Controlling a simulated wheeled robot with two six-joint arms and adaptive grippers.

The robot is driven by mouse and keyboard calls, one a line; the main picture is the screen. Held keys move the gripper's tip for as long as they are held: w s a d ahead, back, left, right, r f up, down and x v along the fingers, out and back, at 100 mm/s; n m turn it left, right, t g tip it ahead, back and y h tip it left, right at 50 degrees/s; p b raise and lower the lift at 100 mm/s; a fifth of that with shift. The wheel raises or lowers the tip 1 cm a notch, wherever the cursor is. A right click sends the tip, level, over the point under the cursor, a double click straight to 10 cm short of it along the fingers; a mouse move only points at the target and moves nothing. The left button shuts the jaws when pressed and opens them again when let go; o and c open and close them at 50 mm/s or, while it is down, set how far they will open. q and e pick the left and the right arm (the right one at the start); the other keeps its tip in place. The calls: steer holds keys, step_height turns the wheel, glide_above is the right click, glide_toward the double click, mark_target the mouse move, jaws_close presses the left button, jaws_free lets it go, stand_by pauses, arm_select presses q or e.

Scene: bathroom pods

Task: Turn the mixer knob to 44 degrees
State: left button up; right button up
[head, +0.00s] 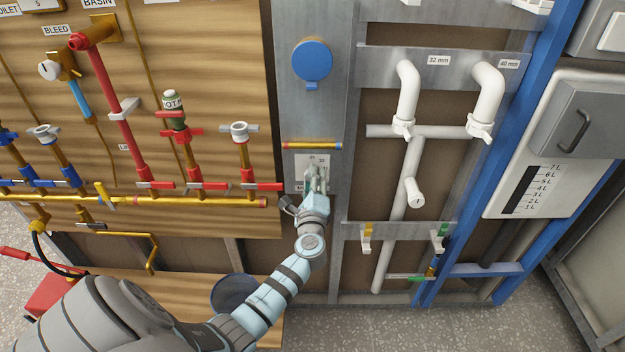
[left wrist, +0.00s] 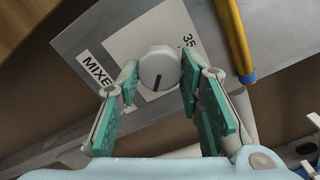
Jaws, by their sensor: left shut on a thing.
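The mixer knob (left wrist: 159,68) is a round white knob with a short dark pointer line, on a pale dial plate (left wrist: 122,48) fixed to a grey metal panel. In the left wrist view the pointer line runs down toward my gripper, and the number 35 is printed to the right. A MIXER label (left wrist: 93,68) is partly covered by a finger. My left gripper (head: 316,178) is shut on the knob, its teal-padded fingers on either side of it. In the head view the fingers hide the knob against the dial plate (head: 312,159). My right gripper is not in view.
A red, yellow and blue bar (head: 312,145) sits just above the dial, and a blue round cap (head: 312,61) higher up. Red and yellow pipes with valves (head: 239,131) stand to the left, white drain pipes (head: 412,170) to the right. A dark blue bucket (head: 234,292) stands below.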

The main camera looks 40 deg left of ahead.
arm_select(q)
steer(key=shift+f, duration=0.1)
stand_by(0.3)
steer(key=o, duration=1.2)
steer(key=shift+c, duration=0.2)
steer(key=v, duration=1.2)
steer(key=shift+d, duration=0.1)
